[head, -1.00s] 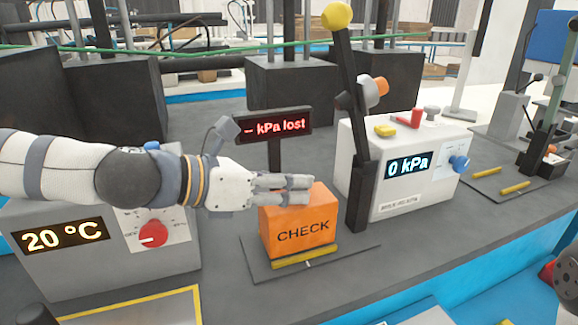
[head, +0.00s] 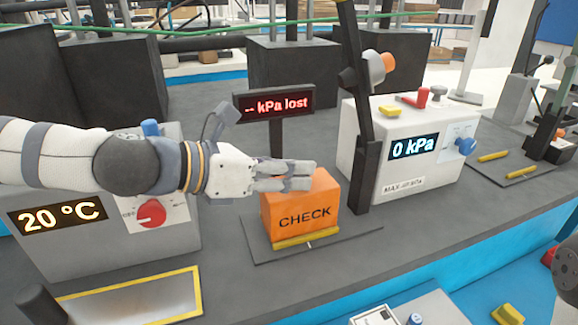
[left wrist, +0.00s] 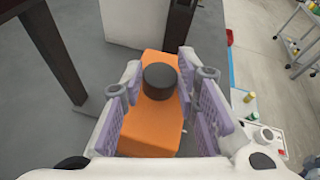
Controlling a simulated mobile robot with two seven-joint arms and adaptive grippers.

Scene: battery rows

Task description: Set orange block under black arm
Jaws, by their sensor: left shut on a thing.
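The orange block (head: 300,212), marked CHECK, sits upright on a dark flat plate (head: 350,233) with a yellow strip along its front. In the left wrist view the block (left wrist: 152,124) shows a round black knob (left wrist: 160,78) on top. My left gripper (head: 300,175) is at the top of the block, shut on it, with a finger on either side of the knob. The black arm (head: 362,125) rises just right of the block; its upper end is cut off by the frame.
A white box reading 0 kPa (head: 425,165) stands right of the black arm. A grey box reading 20 °C (head: 75,245) is at the left. A red-lettered display (head: 274,103) stands behind the block. A yellow-edged panel (head: 130,300) lies in front.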

